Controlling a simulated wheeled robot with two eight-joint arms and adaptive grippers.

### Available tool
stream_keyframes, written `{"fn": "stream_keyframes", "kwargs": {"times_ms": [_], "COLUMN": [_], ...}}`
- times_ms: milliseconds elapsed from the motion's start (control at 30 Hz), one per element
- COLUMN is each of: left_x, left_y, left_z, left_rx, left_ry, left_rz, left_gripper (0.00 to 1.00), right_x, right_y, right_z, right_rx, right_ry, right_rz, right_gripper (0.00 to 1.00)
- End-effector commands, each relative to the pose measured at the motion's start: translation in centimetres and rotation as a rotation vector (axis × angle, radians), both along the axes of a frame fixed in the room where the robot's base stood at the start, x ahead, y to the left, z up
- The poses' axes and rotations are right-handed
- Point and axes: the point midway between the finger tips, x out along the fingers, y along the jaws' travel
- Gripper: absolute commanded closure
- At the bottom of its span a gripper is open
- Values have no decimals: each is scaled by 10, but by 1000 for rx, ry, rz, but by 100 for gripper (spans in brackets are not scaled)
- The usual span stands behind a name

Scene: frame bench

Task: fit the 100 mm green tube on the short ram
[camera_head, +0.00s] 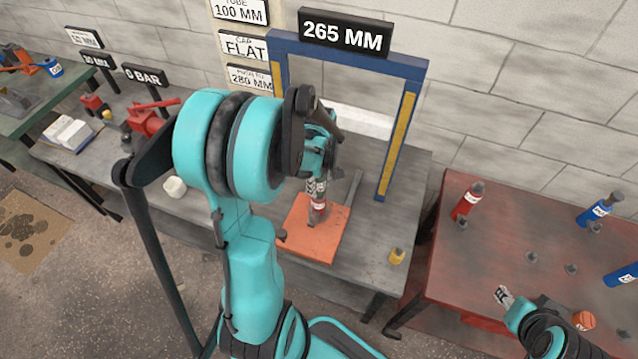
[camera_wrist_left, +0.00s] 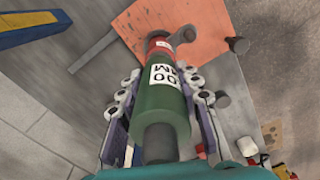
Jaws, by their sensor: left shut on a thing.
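The green tube (camera_wrist_left: 165,120) with a white 100 MM label is between the fingers of my left gripper (camera_wrist_left: 160,92), which is shut on it. In the head view my left gripper (camera_head: 317,186) is over the orange plate and its arm hides the tube. The short ram (camera_head: 317,210) is red with a white label and stands on the plate. In the left wrist view the ram (camera_wrist_left: 159,44) appears in line with the tube's far end; whether they touch or are apart I cannot tell. My right gripper (camera_head: 504,296) is at the lower right, too small to judge.
A blue frame (camera_head: 411,85) with yellow strips and a 265 MM sign (camera_head: 346,33) stands around the orange plate (camera_head: 303,246). The red bench (camera_head: 480,265) holds a red cylinder (camera_head: 467,201) and blue ones (camera_head: 600,209). A yellow piece (camera_head: 397,256) is at the grey bench's front.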

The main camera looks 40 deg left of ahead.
Motion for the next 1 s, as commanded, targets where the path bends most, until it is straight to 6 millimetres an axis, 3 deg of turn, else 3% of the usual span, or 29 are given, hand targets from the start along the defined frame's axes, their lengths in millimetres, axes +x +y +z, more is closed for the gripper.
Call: {"fn": "stream_keyframes", "kwargs": {"times_ms": [667,700,767,1000], "left_x": [0,0,0,0], "left_y": [0,0,0,0], "left_z": [-18,-17,-17,-17], "left_rx": [0,0,0,0], "left_ry": [0,0,0,0], "left_rz": [0,0,0,0], "left_gripper": [100,61,45,42], "right_x": [0,0,0,0], "right_y": [0,0,0,0], "right_z": [-16,-16,-15,-15], "right_rx": [0,0,0,0], "right_ry": [0,0,0,0], "right_rz": [0,0,0,0], "right_gripper": [60,60,60,60]}}
